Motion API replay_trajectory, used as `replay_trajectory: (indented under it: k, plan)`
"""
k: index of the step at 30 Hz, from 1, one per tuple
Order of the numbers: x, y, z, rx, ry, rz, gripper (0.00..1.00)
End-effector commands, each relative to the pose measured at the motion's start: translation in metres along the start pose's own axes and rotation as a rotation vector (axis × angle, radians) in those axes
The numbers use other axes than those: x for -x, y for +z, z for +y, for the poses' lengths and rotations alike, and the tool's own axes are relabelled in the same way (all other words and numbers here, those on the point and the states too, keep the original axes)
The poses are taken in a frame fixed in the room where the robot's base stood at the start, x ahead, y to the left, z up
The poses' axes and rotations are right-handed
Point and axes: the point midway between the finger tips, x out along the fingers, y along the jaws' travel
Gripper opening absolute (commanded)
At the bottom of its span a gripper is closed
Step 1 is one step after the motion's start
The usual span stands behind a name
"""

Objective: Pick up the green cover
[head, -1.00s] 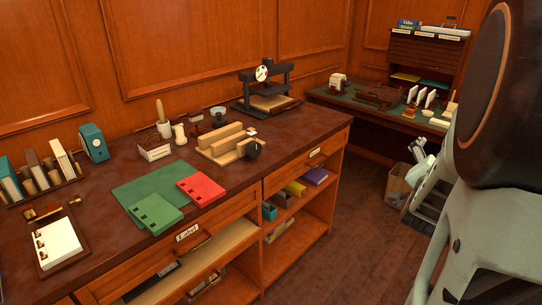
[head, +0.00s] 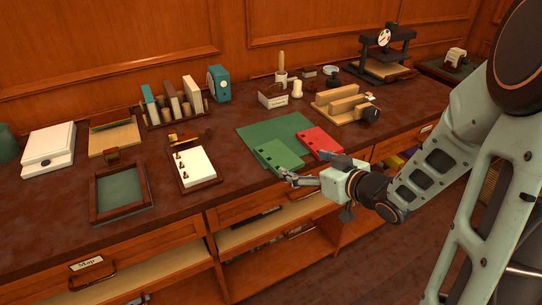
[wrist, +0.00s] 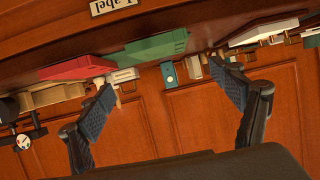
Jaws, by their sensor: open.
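The green cover (head: 279,155) lies flat on the dark green mat (head: 262,131) near the front edge of the counter, with small dark holes along one side. The red cover (head: 321,142) lies to its right. My gripper (head: 287,178) is open and empty, just in front of the green cover's near edge, and does not appear to hold it. In the wrist view, which is upside down, the green cover (wrist: 155,49) shows edge-on beyond and between my open fingers (wrist: 160,79), with the red cover (wrist: 77,68) to the left.
A book rack (head: 172,116) stands behind. A wooden jig (head: 341,104) and a press (head: 386,58) are to the right. The counter's front edge with a drawer runs below my gripper.

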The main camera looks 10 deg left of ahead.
Motion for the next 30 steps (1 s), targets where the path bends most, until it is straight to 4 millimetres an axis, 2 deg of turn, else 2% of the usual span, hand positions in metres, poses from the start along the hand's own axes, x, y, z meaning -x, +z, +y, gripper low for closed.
replay_trajectory:
  k: [3,9,16,24,30]
  plan:
    - [-0.015,0.002,-0.006,0.009,-0.019,-0.002,0.85]
    - [-0.046,0.002,-0.006,0.008,-0.017,-0.002,0.85]
    - [-0.065,0.002,-0.005,0.007,-0.015,-0.001,0.85]
    - [-0.103,0.004,-0.004,0.007,-0.015,-0.001,0.85]
    - [-0.108,0.002,-0.004,0.007,-0.012,-0.001,0.85]
